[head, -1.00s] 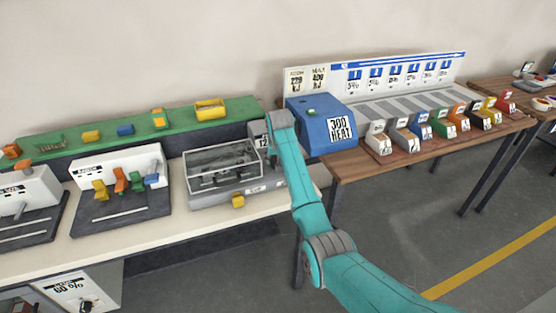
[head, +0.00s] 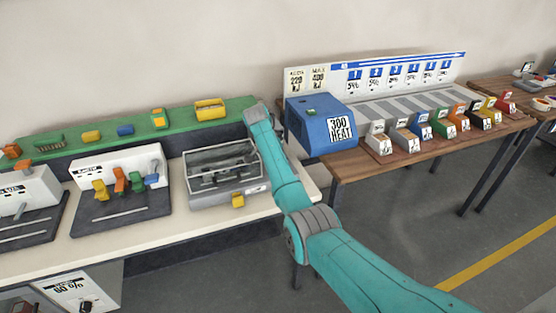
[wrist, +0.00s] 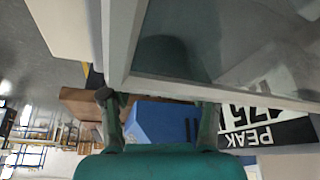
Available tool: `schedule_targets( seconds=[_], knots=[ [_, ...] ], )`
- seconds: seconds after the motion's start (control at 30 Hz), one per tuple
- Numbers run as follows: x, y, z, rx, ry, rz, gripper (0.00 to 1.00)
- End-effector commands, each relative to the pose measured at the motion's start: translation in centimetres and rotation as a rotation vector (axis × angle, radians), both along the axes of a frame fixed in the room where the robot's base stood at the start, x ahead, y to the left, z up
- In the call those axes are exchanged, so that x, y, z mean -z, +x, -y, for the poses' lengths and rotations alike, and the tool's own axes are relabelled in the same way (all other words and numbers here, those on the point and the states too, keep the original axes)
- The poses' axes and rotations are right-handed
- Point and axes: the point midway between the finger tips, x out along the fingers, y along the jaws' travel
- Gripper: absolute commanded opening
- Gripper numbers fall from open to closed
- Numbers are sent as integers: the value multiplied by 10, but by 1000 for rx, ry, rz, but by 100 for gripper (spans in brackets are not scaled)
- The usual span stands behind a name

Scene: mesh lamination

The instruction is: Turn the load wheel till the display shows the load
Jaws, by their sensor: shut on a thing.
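The grey press machine (head: 225,185) with a clear-topped frame stands at the right end of the white bench. Its display (wrist: 268,125) shows upside down in the wrist view, with "PEAK" and a number that looks like 175, partly cut off by the frame. In the head view my arm covers the display. The two fingers of my gripper (wrist: 158,115) show in the wrist view at the machine's grey frame edge, which hides part of the right one. My gripper is shut on the load wheel, which is mostly hidden.
Several coloured numbered blocks (head: 440,125) line that table. The floor in front is clear.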

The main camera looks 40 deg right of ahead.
Motion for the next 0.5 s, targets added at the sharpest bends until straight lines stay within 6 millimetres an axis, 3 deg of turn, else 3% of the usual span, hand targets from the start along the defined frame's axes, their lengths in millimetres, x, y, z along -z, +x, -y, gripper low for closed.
schedule_targets(
  seconds=[0.5],
  knots=[
    [1, 0, -1, 194, 1, -1, 26]
  ],
)
